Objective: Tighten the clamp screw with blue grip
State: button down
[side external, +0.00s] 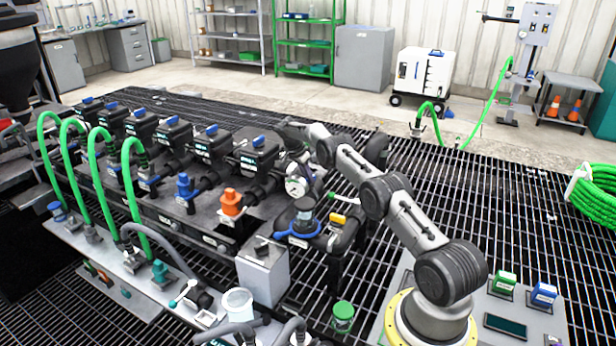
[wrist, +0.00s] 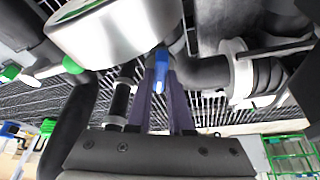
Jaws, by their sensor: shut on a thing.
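The blue grip (wrist: 160,76) of the clamp screw shows in the wrist view, at the upper middle, just below a large silvery cylindrical body (wrist: 115,32). My gripper (wrist: 161,88) has its two dark fingers closed in on either side of the blue grip and is shut on it. The screw's shaft and the clamp around it are mostly hidden. I cannot make out the blue grip there.
A row of black valves with blue handles (side external: 212,130) stands left of my gripper. An orange coupling (side external: 231,203) and a blue coupling (side external: 186,186) are nearby. Green hoses (side external: 131,185) arch at the left. Dark pipes (wrist: 203,72) crowd the gripper closely in the wrist view.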

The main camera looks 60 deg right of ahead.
jog(key=shift+m, duration=0.6)
dwell(0.3)
jog(key=c, duration=0.8)
grip_release()
jog(key=shift+r, duration=0.1)
jog(key=shift+v, duration=3.7)
jog(key=shift+o, duration=0.2)
jog(key=shift+w, duration=0.15)
